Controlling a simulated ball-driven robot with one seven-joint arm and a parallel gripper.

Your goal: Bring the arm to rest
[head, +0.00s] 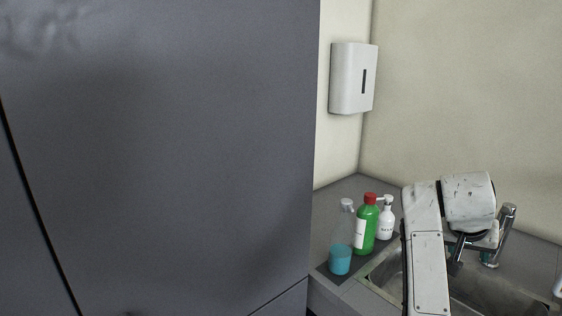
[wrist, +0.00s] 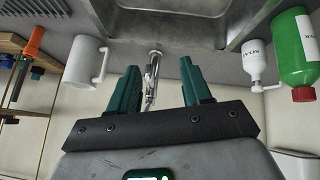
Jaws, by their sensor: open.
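My gripper (wrist: 159,70) shows in the wrist view with its two green fingers spread apart and nothing held between them. The chrome faucet (wrist: 152,82) appears in the gap between the fingers, beyond them; I cannot tell the exact distance. In the head view my white arm reaches up in front of the sink (head: 385,276) at the lower right, with its bent end near the faucet (head: 503,232). The arm hides part of the sink, and the fingers are not clear in that view.
A large grey panel (head: 160,150) fills the left. A white dispenser (head: 350,78) hangs above. The wrist view shows a white mug (wrist: 82,62) and orange-handled tool (wrist: 35,42).

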